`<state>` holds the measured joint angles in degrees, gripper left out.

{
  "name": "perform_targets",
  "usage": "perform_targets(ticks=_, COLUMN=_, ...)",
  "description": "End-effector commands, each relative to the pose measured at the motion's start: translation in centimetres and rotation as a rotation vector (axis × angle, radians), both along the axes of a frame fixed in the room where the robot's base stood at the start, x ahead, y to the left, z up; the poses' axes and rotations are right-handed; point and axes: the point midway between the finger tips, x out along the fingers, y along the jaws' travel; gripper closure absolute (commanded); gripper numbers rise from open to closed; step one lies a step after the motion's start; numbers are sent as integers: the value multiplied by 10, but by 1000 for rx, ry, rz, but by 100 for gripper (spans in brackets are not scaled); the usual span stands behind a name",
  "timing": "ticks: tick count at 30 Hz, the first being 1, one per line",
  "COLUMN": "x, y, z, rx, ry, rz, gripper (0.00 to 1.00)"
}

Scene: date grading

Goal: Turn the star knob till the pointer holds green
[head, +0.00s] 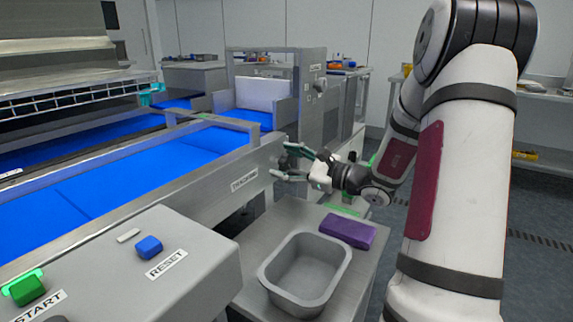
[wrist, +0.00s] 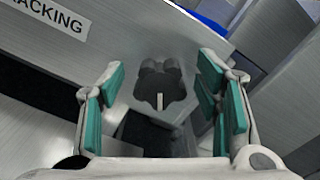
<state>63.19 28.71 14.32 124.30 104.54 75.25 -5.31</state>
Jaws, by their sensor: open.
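The star knob (wrist: 160,86) is dark, lobed, with a pale line on its near side. It sits on the metal side of the conveyor in the wrist view, roughly midway between my fingers. My gripper (wrist: 160,100) is open, with teal pads on both sides of the knob and apart from it. I cannot make out a green zone of a gauge by the knob in either view.
A "TRACKING" label (wrist: 45,14) is left of the knob. A control box with a blue RESET button (head: 149,246) and green START button (head: 28,289) stands at front left. Blue belts (head: 130,178) run behind.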

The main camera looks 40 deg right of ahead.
Motion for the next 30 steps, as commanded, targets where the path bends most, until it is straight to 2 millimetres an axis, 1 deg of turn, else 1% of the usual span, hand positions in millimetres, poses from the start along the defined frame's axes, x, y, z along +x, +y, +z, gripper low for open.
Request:
perform_targets(ticks=6, x=0, y=0, z=0, rx=0, ry=0, rz=0, gripper=42)
perform_targets(ticks=7, x=0, y=0, z=0, rx=0, ry=0, rz=0, gripper=44)
perform_targets(ticks=13, x=0, y=0, z=0, rx=0, ry=0, rz=0, gripper=90)
perform_targets(ticks=20, x=0, y=0, z=1, rx=21, ry=7, rz=1, gripper=91)
perform_targets(ticks=30, x=0, y=0, z=4, rx=233, ry=86, rz=2, gripper=91)
